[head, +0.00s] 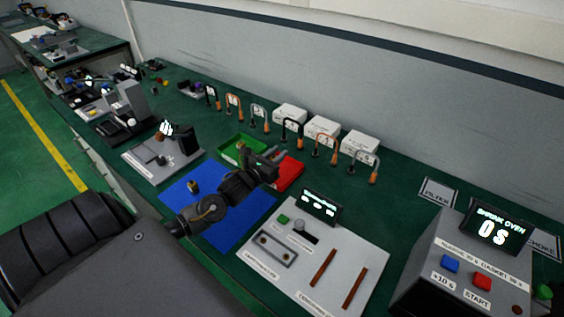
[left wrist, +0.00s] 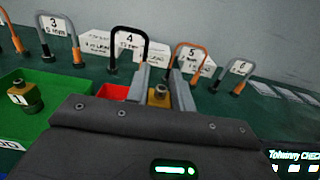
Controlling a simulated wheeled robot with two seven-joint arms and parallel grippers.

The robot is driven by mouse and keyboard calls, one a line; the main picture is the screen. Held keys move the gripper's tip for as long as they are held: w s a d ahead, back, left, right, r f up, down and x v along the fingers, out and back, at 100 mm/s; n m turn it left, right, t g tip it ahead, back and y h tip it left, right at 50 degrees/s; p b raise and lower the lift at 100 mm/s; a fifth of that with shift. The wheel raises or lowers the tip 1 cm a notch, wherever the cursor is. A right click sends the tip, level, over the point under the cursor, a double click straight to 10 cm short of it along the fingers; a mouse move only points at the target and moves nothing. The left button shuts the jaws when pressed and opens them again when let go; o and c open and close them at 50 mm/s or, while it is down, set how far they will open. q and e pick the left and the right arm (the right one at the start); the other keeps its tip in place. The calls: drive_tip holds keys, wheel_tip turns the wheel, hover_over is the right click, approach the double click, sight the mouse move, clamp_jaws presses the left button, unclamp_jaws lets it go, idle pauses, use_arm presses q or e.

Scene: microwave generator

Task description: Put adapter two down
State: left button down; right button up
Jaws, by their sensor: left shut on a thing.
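My left gripper (head: 272,160) reaches in over the trays beyond the blue mat. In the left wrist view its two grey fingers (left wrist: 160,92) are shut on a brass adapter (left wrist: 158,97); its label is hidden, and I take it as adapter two. The red tray (head: 289,177) lies by the gripper, partly covered by it; it also shows in the left wrist view (left wrist: 112,92). The green tray (head: 229,153) is left of it. A brass adapter marked 1 (left wrist: 26,97) stands in the green tray. My right gripper is out of view.
A brass piece (head: 193,187) stands on the blue mat (head: 240,219). Numbered hook-shaped stands (head: 292,130) line the back, with white boxes (head: 322,130) behind. A control panel (head: 318,255) and the shrink oven (head: 470,268) are at right.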

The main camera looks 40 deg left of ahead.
use_arm(q)
drive_tip(key=shift+w+d+f, duration=0.35)
drive_tip(key=shift+w+f, duration=0.15)
drive_tip(key=shift+f, duration=0.3)
wheel_tip(320, 180, down, 3)
drive_tip(key=shift+w+d+r+p, duration=0.1)
drive_tip(key=shift+w+p, duration=0.05)
drive_tip(key=shift+p, duration=0.6)
drive_tip(key=shift+f, duration=0.25)
drive_tip(key=shift+f+b, duration=0.55)
drive_tip(key=shift+f, duration=0.1)
drive_tip(key=c, duration=1.2)
unclamp_jaws()
